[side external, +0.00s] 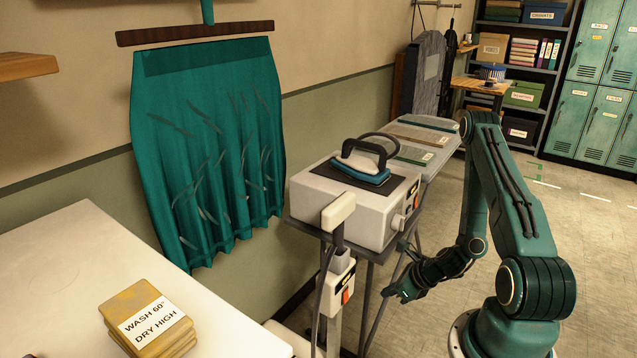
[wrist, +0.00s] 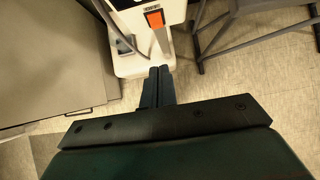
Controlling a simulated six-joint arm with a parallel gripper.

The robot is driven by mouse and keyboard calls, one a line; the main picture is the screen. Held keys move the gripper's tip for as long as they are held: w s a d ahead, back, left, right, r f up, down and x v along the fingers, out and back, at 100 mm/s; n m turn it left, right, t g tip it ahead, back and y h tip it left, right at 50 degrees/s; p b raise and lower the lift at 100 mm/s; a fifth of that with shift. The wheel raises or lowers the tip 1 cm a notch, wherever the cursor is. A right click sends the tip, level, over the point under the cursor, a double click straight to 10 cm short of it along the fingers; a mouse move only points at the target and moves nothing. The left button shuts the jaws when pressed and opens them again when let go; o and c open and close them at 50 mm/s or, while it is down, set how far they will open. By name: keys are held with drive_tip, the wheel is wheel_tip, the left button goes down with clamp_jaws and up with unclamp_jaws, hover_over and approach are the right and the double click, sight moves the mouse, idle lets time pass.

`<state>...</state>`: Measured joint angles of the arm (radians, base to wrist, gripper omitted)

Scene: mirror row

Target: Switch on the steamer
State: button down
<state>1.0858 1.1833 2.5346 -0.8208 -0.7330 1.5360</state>
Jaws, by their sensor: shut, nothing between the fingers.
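The steamer (side external: 338,284) is a white upright unit with a pole, a hose and a pale head (side external: 338,212). An orange-red switch (side external: 345,297) sits on its right-facing side, with a dark label above it. In the wrist view the steamer's white base (wrist: 140,64) and its orange switch (wrist: 154,18) show beyond my fingers. I cannot tell which way the switch is set. My gripper (side external: 388,294) is shut and empty, right of the steamer and apart from it. In the wrist view my closed fingertips (wrist: 160,69) appear below the switch.
A white ironing station (side external: 342,208) with an iron (side external: 362,166) and its own orange switch (side external: 412,190) stands on a dark-legged table behind the steamer. A teal curtain-like garment (side external: 205,150) hangs on the wall. A white table (side external: 60,265) carries yellow folded cloths (side external: 140,305).

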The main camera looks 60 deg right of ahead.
sight(346, 297)
drive_tip(key=shift+f, duration=0.1)
drive_tip(key=shift+s+f, duration=0.15)
drive_tip(key=shift+f, duration=0.4)
drive_tip(key=shift+a+f, duration=0.1)
drive_tip(key=shift+f, duration=0.05)
drive_tip(key=w+r+x, duration=0.1)
drive_tip(key=w+x, duration=0.1)
drive_tip(key=x, duration=1)
drive_tip(key=shift+w+r, duration=0.2)
drive_tip(key=shift+w, duration=0.15)
idle(0.3)
drive_tip(key=shift+w+f, duration=0.1)
drive_tip(key=shift+w, duration=0.15)
